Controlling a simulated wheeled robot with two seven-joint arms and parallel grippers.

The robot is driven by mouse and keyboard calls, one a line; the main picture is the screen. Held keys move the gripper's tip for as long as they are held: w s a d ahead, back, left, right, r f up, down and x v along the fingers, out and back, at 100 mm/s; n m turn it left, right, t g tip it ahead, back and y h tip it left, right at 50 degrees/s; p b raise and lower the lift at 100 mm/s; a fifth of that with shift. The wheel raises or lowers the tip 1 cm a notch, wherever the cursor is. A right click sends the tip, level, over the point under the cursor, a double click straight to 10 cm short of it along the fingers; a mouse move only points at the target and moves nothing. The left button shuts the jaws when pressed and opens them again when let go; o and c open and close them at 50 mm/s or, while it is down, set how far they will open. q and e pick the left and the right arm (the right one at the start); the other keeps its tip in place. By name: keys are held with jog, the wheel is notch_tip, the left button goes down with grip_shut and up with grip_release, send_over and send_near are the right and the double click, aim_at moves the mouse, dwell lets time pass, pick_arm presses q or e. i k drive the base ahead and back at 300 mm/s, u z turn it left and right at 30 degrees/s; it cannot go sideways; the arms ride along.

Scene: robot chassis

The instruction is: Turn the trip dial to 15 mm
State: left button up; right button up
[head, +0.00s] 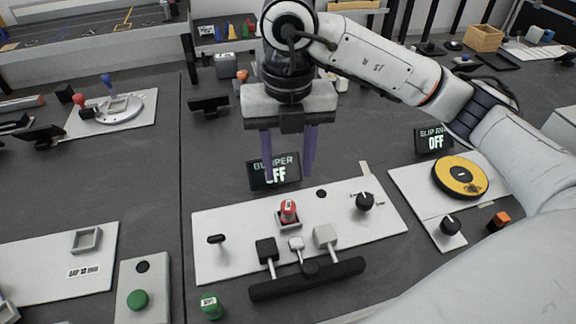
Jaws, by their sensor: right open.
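A black dial with a pale pointer line (364,201) sits at the right end of the middle white panel (215,262), with small printed marks around it. The marks are too small to read, so its setting cannot be told. A second black dial (450,225) sits on the right-hand white panel. No label that I can read names either one as the trip dial. My right gripper (288,174) points down with its purple fingers apart and nothing between them. It is in front of the "BUMPER OFF" display (274,173), left of and beyond the first dial. My left gripper is out of view.
A yellow disc (460,177) and a "SLIP" display reading OFF (434,140) stand at right. A green cylinder (211,306) is at front.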

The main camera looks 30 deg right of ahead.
aim_at(365, 200)
jog(key=k, duration=1)
